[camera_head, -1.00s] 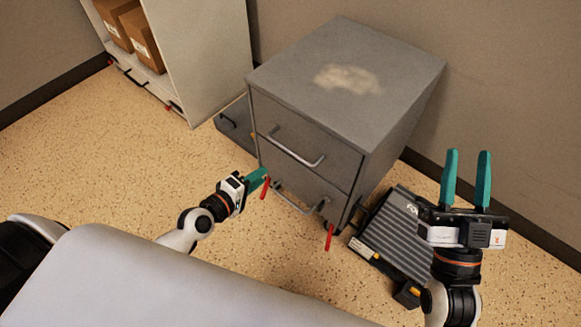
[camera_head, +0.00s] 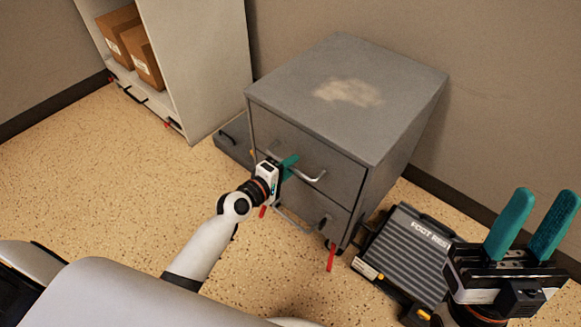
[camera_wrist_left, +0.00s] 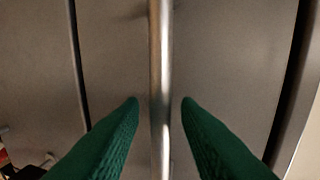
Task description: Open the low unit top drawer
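The low unit (camera_head: 310,150) is a grey two-drawer cabinet against the wall. Its top drawer (camera_head: 335,158) looks closed and has a silver bar handle (camera_head: 310,176). My left gripper (camera_head: 289,164) is at the left part of this handle. In the left wrist view the handle (camera_wrist_left: 160,70) runs between the two green fingertips (camera_wrist_left: 160,103), with a gap on each side, so the gripper is open around it or just in front of it. My right gripper (camera_head: 532,225) is open and empty, at the lower right, away from the cabinet.
A ribbed foot rest (camera_head: 408,255) lies on the floor right of the cabinet. The lower drawer has its own handle (camera_head: 297,219). A shelf unit (camera_head: 200,65) with cardboard boxes (camera_head: 143,57) stands at the back left. The floor (camera_head: 110,180) at left is clear.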

